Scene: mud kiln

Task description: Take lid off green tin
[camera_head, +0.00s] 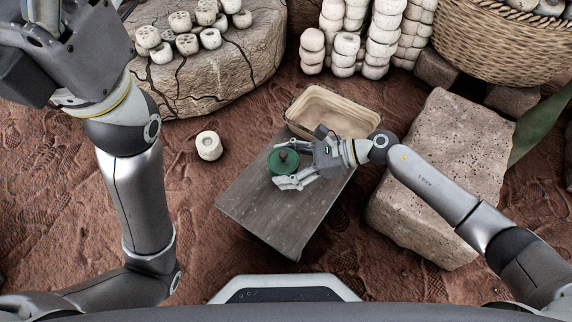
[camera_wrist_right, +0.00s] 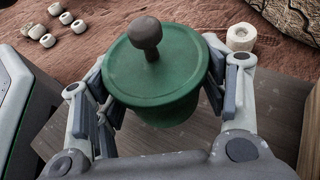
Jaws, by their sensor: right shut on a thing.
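The green tin is round, with a flat green lid (camera_wrist_right: 150,82) and a dark knob (camera_wrist_right: 146,34) on top. In the head view the lid (camera_head: 277,168) shows from above over a small wooden table. My right gripper (camera_head: 283,163) is shut around the green lid, with one finger on each side; in the right wrist view its fingers flank it. The tin's body is mostly hidden beneath, so I cannot tell whether the lid is seated or raised. My left arm rises at the left of the head view; its fingertips are out of view.
The wooden table (camera_head: 256,207) has a bare front part. A shallow tan tray (camera_head: 330,100) lies behind my right gripper. A stone block (camera_head: 440,165) stands to the right. A white clay piece (camera_head: 209,146) lies on the ground to the left. More pieces stand on a cracked stump (camera_head: 190,85).

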